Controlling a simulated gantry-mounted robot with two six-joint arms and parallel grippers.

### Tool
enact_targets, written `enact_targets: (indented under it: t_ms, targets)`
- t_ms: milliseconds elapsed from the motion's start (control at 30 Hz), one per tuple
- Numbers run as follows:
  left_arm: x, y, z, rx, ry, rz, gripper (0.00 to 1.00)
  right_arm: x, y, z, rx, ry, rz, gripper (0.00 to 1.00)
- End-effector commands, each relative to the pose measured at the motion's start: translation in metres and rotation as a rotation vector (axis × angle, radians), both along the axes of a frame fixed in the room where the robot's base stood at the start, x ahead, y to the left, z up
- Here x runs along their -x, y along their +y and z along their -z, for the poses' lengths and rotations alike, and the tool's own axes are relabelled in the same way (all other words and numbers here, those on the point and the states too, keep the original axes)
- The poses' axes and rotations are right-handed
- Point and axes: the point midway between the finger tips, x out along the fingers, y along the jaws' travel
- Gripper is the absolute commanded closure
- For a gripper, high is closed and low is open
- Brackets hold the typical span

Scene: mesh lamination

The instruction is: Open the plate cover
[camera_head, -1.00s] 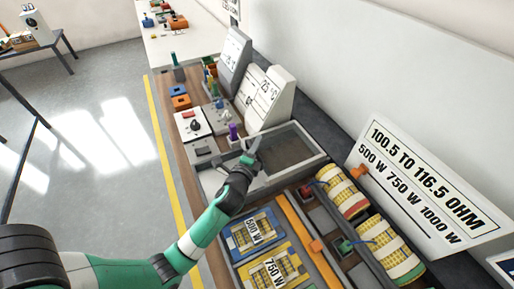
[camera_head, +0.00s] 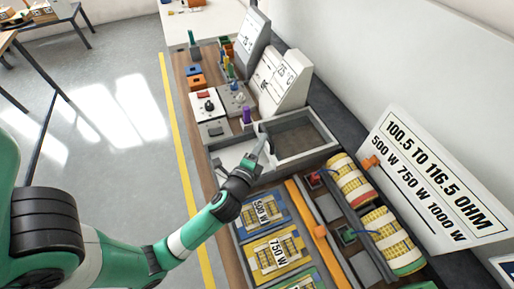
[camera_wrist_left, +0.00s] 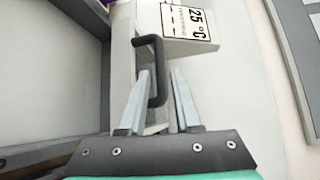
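The plate cover (camera_head: 303,137) is a framed dark panel on the bench, and it looks flat. Its black handle (camera_wrist_left: 158,70) shows in the left wrist view as a bent bar on a pale frame. My left gripper (camera_head: 263,139) is at the near left side of the cover in the head view. In the left wrist view, its two pale fingers (camera_wrist_left: 159,88) are apart, with the handle's bar between them. I see gaps beside the bar, so it is not clamped. My right gripper is not in view.
Blue and yellow plates (camera_head: 275,255) lie near my left forearm. Wound coils (camera_head: 350,180) lie right of an orange rail (camera_head: 305,220). A white display box (camera_head: 284,78) stands behind the cover. A resistance sign (camera_head: 425,180) leans at right. Open floor lies left.

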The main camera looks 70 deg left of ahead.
Motion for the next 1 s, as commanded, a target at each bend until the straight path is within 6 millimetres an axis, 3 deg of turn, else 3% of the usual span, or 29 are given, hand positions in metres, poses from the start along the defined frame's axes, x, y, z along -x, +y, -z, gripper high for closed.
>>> enact_targets:
  t_ms: [133,333,867,933,1000]
  targets:
    - [0.019,-0.020,-0.003,0.000,0.001,0.003,0.68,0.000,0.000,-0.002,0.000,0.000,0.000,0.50]
    - [0.028,-0.027,-0.005,0.000,-0.001,0.000,0.68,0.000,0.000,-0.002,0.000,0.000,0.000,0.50]
    - [0.026,-0.027,-0.006,0.000,-0.003,0.003,0.68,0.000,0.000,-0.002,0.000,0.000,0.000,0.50]
    - [0.019,-0.029,-0.015,-0.003,-0.027,0.010,0.68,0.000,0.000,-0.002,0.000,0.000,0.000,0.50]
    - [0.003,-0.032,-0.036,-0.009,-0.080,0.022,0.68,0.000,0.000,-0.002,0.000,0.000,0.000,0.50]
